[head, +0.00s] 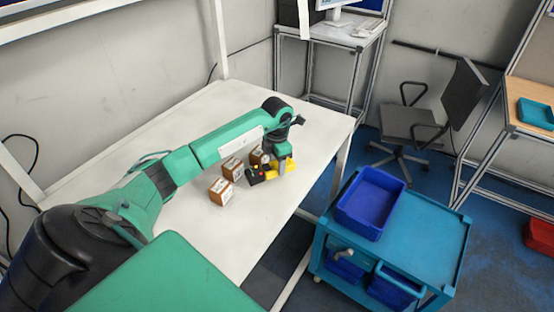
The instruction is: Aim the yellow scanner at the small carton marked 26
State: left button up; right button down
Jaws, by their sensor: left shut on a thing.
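Several small brown cartons with white labels stand close together on the white table (160,125). The front carton (221,191), another carton (232,168) behind it and a carton (257,157) partly hidden by my arm show. Their marks are too small to read, so I cannot tell which one is 26. My left gripper (283,166) points down near the table's right edge and is shut on the yellow scanner (290,165). The scanner's black and red end (256,176) faces left, close to the cartons. My right gripper does not show.
A blue cart (440,235) with a dark blue bin (371,202) stands right of the table. An office chair (410,122) and a computer desk (345,35) are behind. The table's left part is clear beyond my arm.

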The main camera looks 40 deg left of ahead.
pick_arm(q)
notch_tip(320, 180, down, 4)
jog(key=shift+f+b, duration=0.1)
jog(key=shift+b, duration=0.8)
jog(key=shift+r+p, duration=0.3)
jog(key=shift+r, duration=0.1)
notch_tip(320, 180, up, 11)
jog(key=p, duration=0.5)
jog(key=shift+p, duration=0.3)
jog(key=shift+r, duration=0.15)
jog(key=shift+d, duration=0.1)
